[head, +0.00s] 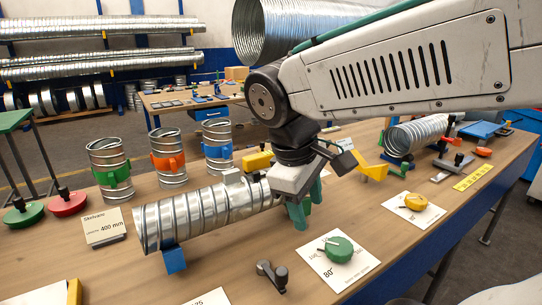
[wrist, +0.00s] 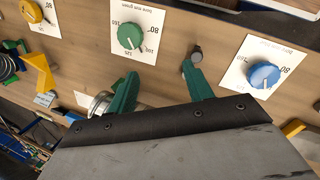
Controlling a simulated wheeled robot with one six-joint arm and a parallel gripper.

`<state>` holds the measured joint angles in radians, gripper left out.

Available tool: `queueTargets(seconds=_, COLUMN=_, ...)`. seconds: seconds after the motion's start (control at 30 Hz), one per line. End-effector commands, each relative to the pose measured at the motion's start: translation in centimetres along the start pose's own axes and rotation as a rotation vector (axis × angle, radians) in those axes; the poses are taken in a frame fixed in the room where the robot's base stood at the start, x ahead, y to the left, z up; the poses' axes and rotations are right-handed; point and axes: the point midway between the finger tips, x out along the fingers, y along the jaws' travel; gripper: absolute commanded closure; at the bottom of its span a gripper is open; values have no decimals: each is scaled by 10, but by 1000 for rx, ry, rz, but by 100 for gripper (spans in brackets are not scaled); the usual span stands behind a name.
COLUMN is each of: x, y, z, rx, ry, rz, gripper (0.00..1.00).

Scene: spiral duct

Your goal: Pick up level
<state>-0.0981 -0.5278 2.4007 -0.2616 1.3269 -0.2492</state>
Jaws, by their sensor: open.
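I cannot tell for sure which thing is the level; a small grey block (head: 232,176) sits on top of the lying spiral duct (head: 190,214), and a yellow block (head: 258,160) lies behind the duct. My gripper (head: 308,212) hangs at the duct's right end, pointing down, its teal fingers apart. In the wrist view my gripper (wrist: 158,68) is open, with bare tabletop between the fingertips. A metal rim of the duct (wrist: 99,104) shows beside the left finger there. Part of the duct's right end is hidden behind my gripper in the head view.
A green dial (head: 338,250) on a card and a dark clamp-like piece (head: 272,275) lie in front of my gripper. A yellow dial (head: 415,202) is to the right. Upright ducts with green, orange (head: 168,162) and blue clamps stand behind. A blue dial (wrist: 264,75) shows in the wrist view.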

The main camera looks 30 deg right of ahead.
Motion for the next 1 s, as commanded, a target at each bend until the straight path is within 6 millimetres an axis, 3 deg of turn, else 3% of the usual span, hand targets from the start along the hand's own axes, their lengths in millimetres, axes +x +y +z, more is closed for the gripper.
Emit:
queueTargets(seconds=0.1, x=-12, y=34, z=-38, rx=-281, ry=-152, rz=129, gripper=49)
queueTargets(seconds=0.23, x=-26, y=64, z=-86, rx=-574, ry=-328, rz=260, gripper=49)
queueTargets(seconds=0.4, x=-40, y=85, z=-150, rx=-871, ry=-537, rz=391, gripper=49)
queueTargets(seconds=0.5, x=-46, y=89, z=-178, rx=-979, ry=-625, rz=441, gripper=49)
queueTargets(seconds=0.7, x=-49, y=94, z=-200, rx=-1068, ry=-708, rz=482, gripper=49)
queueTargets(seconds=1.0, x=-25, y=116, z=-191, rx=-1071, ry=-711, rz=482, gripper=49)
